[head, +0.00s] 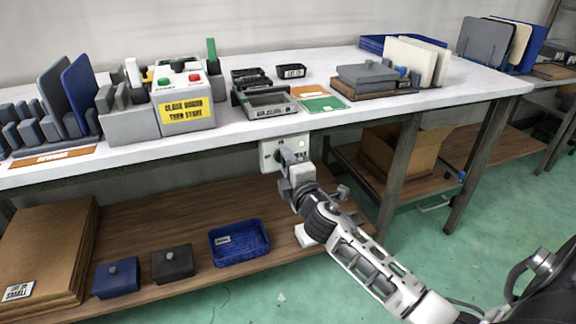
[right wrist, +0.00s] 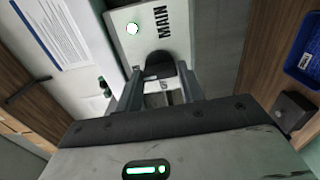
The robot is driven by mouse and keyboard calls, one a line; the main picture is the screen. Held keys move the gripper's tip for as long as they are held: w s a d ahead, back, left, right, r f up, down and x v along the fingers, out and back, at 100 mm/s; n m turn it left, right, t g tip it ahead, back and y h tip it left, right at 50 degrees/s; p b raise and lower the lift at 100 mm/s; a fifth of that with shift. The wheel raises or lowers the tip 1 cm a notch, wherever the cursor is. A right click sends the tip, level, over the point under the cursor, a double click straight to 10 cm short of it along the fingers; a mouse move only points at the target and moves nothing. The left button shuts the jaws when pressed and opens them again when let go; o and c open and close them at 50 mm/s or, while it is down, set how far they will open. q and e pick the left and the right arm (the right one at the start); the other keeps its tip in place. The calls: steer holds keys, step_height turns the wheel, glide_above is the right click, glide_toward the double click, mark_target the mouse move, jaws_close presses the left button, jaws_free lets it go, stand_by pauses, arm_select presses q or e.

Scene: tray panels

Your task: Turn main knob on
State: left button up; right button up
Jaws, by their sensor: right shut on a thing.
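The main switch box (head: 268,155) is a pale box under the front edge of the workbench. In the right wrist view the box (right wrist: 178,40) carries the word MAIN and a round lamp (right wrist: 133,29) that looks bright with a green rim. My right gripper (head: 287,158) is at the front of the box. In the right wrist view its fingers (right wrist: 160,85) are closed around the dark main knob (right wrist: 160,64), which is partly hidden between them. The knob's exact turn is hard to tell. My left gripper is not in view.
The white workbench (head: 180,145) holds a control box (head: 183,103) with red and green buttons, a dark grey tray fixture (head: 264,103) and panels in racks. On the wooden lower shelf (head: 130,245) stand a blue bin (head: 240,244) and small lidded boxes. Green floor is clear at right.

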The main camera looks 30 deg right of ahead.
steer(key=shift+m, duration=0.4)
steer(key=o, duration=1)
steer(key=v, duration=1.6)
steer(key=shift+d, duration=0.1)
